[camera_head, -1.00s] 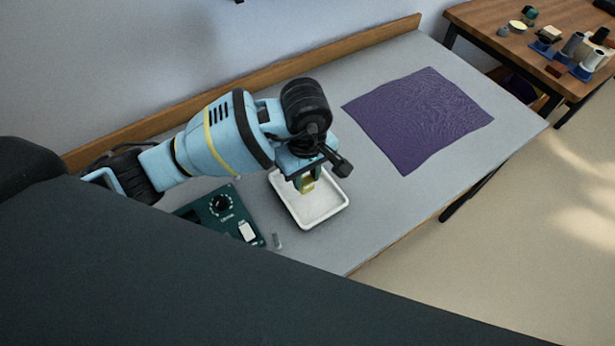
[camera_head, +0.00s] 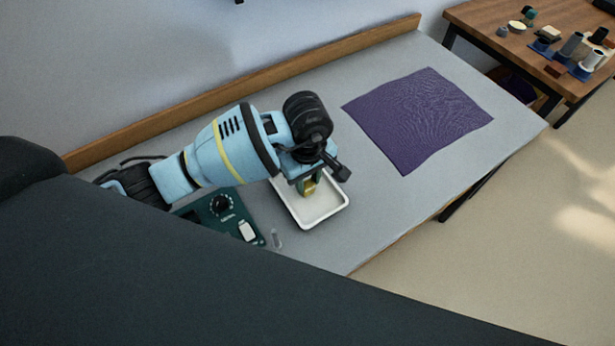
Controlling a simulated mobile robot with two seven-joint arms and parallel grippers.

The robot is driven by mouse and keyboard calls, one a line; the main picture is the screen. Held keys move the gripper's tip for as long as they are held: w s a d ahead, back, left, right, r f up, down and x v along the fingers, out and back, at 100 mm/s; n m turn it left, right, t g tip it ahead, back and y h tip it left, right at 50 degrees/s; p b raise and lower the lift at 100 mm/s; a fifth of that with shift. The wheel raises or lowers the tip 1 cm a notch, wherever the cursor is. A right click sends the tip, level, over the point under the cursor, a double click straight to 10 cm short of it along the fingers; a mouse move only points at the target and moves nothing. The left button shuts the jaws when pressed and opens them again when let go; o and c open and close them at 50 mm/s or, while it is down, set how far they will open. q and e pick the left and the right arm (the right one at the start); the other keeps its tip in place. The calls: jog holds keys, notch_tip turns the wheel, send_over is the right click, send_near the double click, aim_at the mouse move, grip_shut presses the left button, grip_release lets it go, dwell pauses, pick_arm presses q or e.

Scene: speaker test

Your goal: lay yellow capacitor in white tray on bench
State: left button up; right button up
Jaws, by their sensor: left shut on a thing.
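The white tray (camera_head: 312,224) lies on the grey bench (camera_head: 380,213). My left gripper (camera_head: 308,187) reaches down over the tray's far part and is shut on the yellow capacitor (camera_head: 309,188). The capacitor shows as a small yellow patch between the fingers, low over or in the tray; I cannot tell whether it touches the tray floor. The gripper and wrist hide the tray's far edge. My right gripper is not in view.
A dark green panel with a dial (camera_head: 222,204) lies left of the tray. A purple mat (camera_head: 418,118) covers the bench to the right. A wooden table (camera_head: 515,50) with several small parts is at the far right.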

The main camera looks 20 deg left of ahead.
aim_at(308, 183)
pick_arm(q)
jog(key=o, duration=1)
jog(key=shift+f, duration=0.1)
jog(key=shift+c, duration=0.2)
notch_tip(308, 183, up, 12)
jog(key=shift+p, duration=0.3)
